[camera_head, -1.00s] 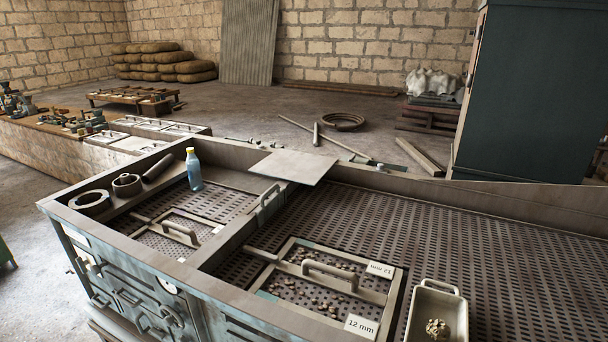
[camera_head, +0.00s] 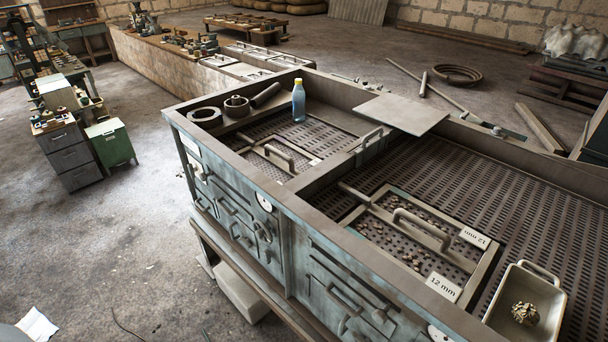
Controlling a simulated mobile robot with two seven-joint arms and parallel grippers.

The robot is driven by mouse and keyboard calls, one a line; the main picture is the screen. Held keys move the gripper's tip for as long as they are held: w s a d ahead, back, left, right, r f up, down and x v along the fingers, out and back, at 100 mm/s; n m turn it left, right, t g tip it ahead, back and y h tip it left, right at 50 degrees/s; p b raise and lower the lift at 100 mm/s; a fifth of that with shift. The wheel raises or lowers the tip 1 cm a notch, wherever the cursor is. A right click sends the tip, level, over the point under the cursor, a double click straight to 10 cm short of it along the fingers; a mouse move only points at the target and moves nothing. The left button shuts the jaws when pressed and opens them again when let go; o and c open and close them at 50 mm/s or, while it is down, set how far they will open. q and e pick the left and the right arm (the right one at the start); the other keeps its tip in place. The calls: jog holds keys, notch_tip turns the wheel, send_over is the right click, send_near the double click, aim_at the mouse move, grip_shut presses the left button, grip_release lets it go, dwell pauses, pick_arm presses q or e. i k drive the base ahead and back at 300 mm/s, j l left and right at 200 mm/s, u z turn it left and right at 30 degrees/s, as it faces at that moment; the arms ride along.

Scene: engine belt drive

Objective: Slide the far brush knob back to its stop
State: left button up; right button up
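A long bench-like machine (camera_head: 318,222) with perforated decks fills the right half of the view. A far sieve frame (camera_head: 283,156) with an arched handle lies in its left bay. A short rod (camera_head: 245,138) lies at that frame's left end. A near sieve frame (camera_head: 415,245) holds small stones and carries "12 mm" labels. Another short rod (camera_head: 354,192) lies at its left end. The front panel has levers, slots and pale round dials (camera_head: 264,202). I cannot tell which part is the far brush knob. Neither gripper is in view.
A blue bottle (camera_head: 299,102) stands on the machine near dark rings (camera_head: 205,117). A flat plate (camera_head: 401,113) lies across the divider. A tray (camera_head: 526,304) with a lump sits at right. Floor is open to the left, with a green cabinet (camera_head: 110,143) beyond.

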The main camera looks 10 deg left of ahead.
aim_at(379, 315)
jog(key=j+u, duration=0.1)
jog(key=u, duration=0.15)
jog(key=i+j+z, duration=0.1)
jog(key=z, duration=0.25)
jog(key=i+j+z, duration=0.1)
jog(key=j+z, duration=0.35)
jog(key=z, duration=0.3)
jog(key=j+z, duration=0.25)
jog(key=j, duration=0.1)
